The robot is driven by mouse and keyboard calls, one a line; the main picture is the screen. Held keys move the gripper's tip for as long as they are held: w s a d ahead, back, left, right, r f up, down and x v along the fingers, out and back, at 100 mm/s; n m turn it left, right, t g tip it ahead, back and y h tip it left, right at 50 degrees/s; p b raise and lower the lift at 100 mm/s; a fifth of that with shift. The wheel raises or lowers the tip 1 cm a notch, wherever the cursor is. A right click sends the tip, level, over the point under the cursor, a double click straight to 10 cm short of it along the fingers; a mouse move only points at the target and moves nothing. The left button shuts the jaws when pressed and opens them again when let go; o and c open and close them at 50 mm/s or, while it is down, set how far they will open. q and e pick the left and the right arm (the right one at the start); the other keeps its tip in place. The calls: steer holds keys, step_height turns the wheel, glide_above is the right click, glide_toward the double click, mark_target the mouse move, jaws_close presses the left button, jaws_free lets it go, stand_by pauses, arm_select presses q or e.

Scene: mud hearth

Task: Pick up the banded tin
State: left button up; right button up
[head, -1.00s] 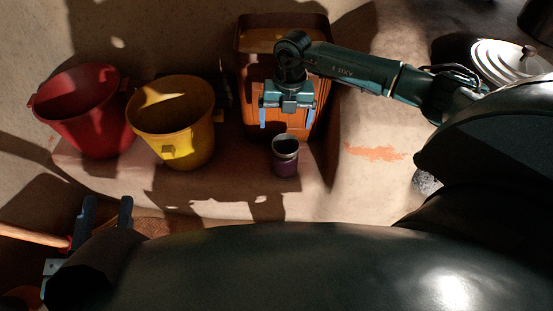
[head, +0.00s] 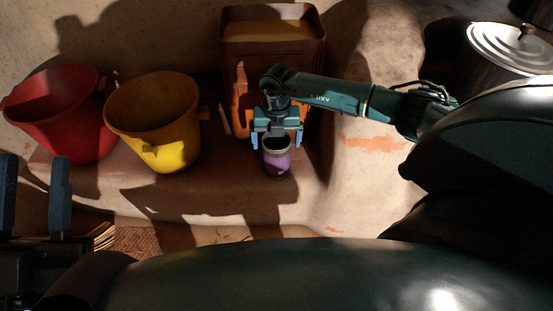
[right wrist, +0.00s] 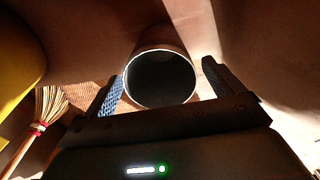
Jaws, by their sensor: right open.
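The banded tin (head: 277,163) is a small open-topped can with a purple body and a pale rim. It stands upright on the ledge, in front of the orange-brown container. My right gripper (head: 277,146) is open at the tin's top, with one blue finger on each side. In the right wrist view the tin (right wrist: 160,82) shows its round dark mouth between the spread fingers.
A yellow bucket (head: 160,125) and a red bucket (head: 62,125) stand left of the tin. The orange-brown container (head: 312,60) is close behind it. A broom (right wrist: 45,112) shows at the left in the right wrist view. The ledge right of the tin is clear.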

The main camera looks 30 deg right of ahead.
steer(key=shift+f, duration=0.4)
steer(key=shift+c, duration=0.2)
steer(key=c, duration=1.1)
